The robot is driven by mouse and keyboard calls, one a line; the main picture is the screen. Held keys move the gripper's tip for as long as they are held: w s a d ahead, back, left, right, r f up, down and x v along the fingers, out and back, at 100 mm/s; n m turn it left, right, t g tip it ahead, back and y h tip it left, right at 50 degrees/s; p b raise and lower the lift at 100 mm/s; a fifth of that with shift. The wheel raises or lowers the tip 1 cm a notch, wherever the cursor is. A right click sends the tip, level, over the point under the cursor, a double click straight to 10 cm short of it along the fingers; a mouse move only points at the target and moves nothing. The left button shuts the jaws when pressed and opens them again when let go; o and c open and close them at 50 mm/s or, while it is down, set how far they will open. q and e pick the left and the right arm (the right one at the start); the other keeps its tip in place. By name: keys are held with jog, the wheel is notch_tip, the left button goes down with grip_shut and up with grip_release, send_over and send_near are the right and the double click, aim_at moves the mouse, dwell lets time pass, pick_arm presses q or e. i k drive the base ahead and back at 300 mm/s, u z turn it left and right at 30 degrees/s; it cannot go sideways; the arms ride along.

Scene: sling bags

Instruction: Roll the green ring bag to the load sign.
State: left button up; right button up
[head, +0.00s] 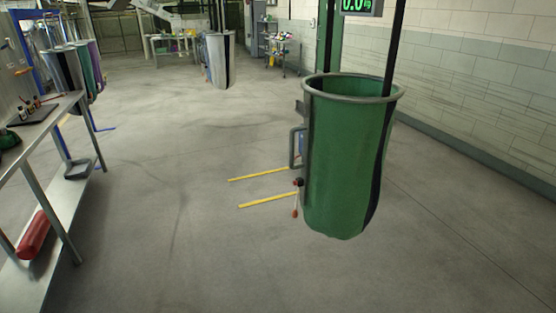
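The green ring bag (338,165) hangs upright right of centre, clear of the floor as far as I can tell. It has a grey ring round its open top and a black vertical strip. A grey handle (294,148) is on its left side, with a small red tag hanging below. A black bar or strap rises from the ring out of the top of the view. A display (358,6) with green digits reading 0.0 is at the top edge; I cannot tell whether this is the load sign. Neither of my grippers is in view.
A metal workbench (42,112) with tools runs along the left. Several bags hang behind it. A grey bag (218,60) with a black stripe hangs farther back. Yellow floor lines (258,174) lie left of the green bag. The middle floor is clear; a wall stands at right.

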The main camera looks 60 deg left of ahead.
aim_at(349, 117)
jog(key=k, duration=0.9)
jog(key=u, duration=0.8)
jog(key=i, duration=0.6)
jog(key=u, duration=0.7)
jog(key=i, duration=0.8)
jog(key=z, duration=0.65)
jog(key=i, duration=0.6)
jog(key=z, duration=0.45)
